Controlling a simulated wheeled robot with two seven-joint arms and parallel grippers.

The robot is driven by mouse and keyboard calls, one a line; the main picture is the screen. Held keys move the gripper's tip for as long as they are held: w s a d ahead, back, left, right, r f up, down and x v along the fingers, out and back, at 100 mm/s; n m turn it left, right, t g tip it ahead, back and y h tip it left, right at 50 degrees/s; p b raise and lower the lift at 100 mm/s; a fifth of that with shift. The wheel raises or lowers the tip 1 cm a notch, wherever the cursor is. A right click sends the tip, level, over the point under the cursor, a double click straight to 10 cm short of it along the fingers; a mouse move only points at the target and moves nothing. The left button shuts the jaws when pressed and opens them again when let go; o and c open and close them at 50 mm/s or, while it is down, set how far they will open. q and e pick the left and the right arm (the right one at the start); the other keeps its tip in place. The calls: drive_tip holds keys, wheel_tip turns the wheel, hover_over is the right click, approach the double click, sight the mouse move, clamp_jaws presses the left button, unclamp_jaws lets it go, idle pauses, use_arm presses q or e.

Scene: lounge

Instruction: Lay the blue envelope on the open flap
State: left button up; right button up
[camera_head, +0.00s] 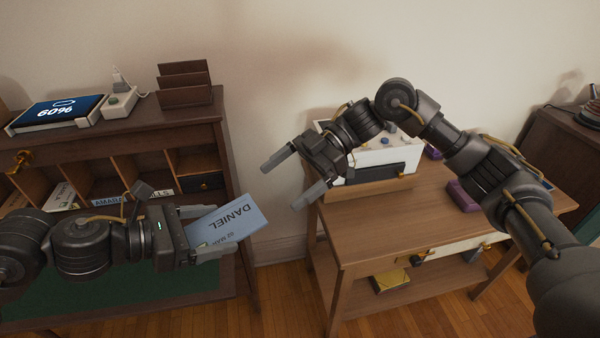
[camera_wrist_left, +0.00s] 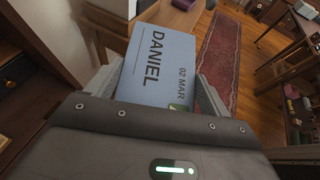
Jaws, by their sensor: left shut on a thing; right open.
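The blue envelope (camera_head: 236,217), printed "DANIEL" and "02 MAR", is held between the fingers of my left gripper (camera_head: 214,231). It sticks out past the fingertips to the right, over the right end of the desk. In the left wrist view the envelope (camera_wrist_left: 155,65) lies between both fingers, lettering showing. The open flap (camera_head: 110,290), with a green surface and dark wooden edge, lies below my left arm, which hides part of it. My right gripper (camera_head: 284,187) is open and empty, in the air left of the white box on the wooden table.
The dark desk (camera_head: 120,130) has pigeonholes holding named envelopes; a tablet (camera_head: 57,112) and a letter rack (camera_head: 184,84) stand on top. The wooden table (camera_head: 375,225) at right carries a white box (camera_head: 365,155) and purple items. A floor gap (camera_head: 285,290) separates desk and table.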

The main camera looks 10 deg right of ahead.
sight(242, 215)
drive_tip(key=x, duration=1)
drive_tip(key=shift+s+a+f, duration=0.1)
drive_tip(key=shift+a+f, duration=0.05)
drive_tip(key=shift+a, duration=0.15)
drive_tip(key=c, duration=0.9)
use_arm(q)
drive_tip(key=o, duration=1)
drive_tip(key=shift+c, duration=0.2)
drive_tip(key=shift+a, duration=0.1)
drive_tip(key=v, duration=1.2)
